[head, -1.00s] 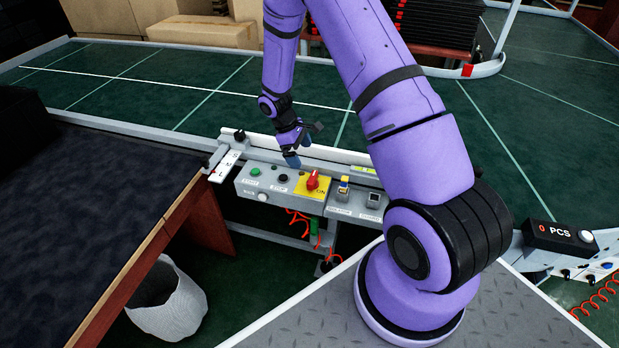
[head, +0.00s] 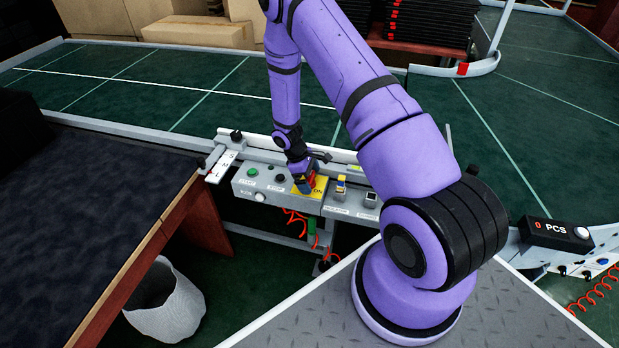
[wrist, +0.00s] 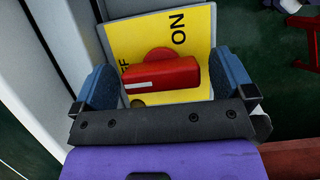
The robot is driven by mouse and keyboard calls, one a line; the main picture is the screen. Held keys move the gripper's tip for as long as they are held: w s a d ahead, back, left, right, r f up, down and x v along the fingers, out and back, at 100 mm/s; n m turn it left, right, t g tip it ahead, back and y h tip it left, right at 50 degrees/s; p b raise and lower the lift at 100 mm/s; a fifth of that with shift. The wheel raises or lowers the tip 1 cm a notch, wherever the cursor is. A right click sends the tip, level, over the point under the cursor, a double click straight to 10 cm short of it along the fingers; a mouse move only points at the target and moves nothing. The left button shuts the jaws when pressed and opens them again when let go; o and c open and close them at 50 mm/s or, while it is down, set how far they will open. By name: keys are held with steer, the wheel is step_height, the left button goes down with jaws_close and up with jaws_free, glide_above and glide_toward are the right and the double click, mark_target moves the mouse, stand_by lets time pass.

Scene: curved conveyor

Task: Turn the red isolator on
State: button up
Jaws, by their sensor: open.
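The red isolator (wrist: 162,74) is a rotary handle on a yellow plate (wrist: 120,35) marked ON and partly hidden OFF. In the wrist view, the handle lies across the picture, and its white mark is at its left end, on the OFF side. My gripper (wrist: 163,66) is open, with one blue finger on each side of the handle and a visible gap at both sides. In the head view, my gripper (head: 304,184) is down at the yellow plate (head: 319,187) and hides most of the handle.
A dark table (head: 90,220) stands at the left.

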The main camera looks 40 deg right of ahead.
steer(key=c, duration=0.9)
steer(key=shift+m, duration=0.3)
steer(key=m+y, duration=0.1)
steer(key=m, duration=0.2)
steer(key=shift+m+g+y, duration=0.3)
steer(key=shift+m+g, duration=0.1)
steer(key=m+y, duration=0.1)
steer(key=m, duration=0.3)
steer(key=shift+y, duration=0.3)
steer(key=m+y, duration=0.1)
steer(key=m, duration=0.4)
steer(key=shift+y, duration=0.4)
steer(key=shift+m+t+y, duration=0.35)
steer(key=shift+m, duration=0.75)
steer(key=shift+m+t+y, duration=0.35)
steer(key=shift+m, duration=0.75)
